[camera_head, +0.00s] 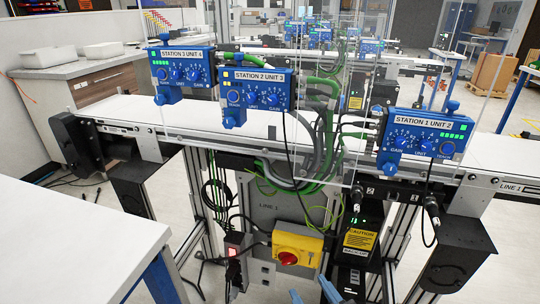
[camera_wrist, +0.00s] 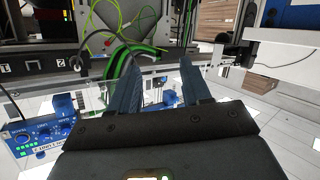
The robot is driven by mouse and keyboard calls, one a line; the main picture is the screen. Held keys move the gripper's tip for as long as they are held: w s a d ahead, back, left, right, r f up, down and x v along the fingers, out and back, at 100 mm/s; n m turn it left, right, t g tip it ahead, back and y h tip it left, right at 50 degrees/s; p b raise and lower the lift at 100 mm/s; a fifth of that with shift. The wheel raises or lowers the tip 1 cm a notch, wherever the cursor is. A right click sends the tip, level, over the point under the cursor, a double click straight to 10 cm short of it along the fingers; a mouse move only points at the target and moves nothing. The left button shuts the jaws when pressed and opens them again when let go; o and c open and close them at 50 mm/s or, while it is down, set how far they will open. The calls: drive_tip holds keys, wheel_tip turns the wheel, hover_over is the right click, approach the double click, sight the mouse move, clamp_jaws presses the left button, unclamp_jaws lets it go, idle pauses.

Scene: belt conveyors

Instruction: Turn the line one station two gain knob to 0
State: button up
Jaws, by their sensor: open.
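The blue box marked STATION 2 UNIT 3 (camera_head: 257,78) is mounted at the conveyor in the middle of the head view. Its gain knob (camera_head: 273,99) is the small right-hand knob; I cannot read its setting. My gripper (camera_head: 313,292) shows only as two blue fingertips at the bottom edge, well below and in front of the boxes. In the wrist view my gripper (camera_wrist: 153,68) is open and empty, its fingers apart. That view looks upside down, with a blue station box (camera_wrist: 35,138) at lower left; its label is too small to read surely.
STATION 3 UNIT 4 (camera_head: 182,72) and STATION 1 UNIT 2 (camera_head: 425,133) flank the middle box. Clear panels, green and grey cables (camera_head: 320,125), and a yellow box with a red knob (camera_head: 298,250) are nearby. A white table (camera_head: 75,245) fills the lower left.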

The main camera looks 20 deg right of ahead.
drive_tip(key=w+a+r+m+h, duration=0.1)
drive_tip(key=w+r+m+h, duration=0.25)
drive_tip(key=w+r, duration=0.75)
drive_tip(key=m+h+p, duration=0.2)
drive_tip(key=m+h, duration=0.3)
drive_tip(key=h, duration=0.1)
approach(272, 101)
drive_tip(key=shift+p+x, duration=0.85)
drive_tip(key=shift+x, duration=3.15)
drive_tip(key=shift+c, duration=0.5)
clamp_jaws()
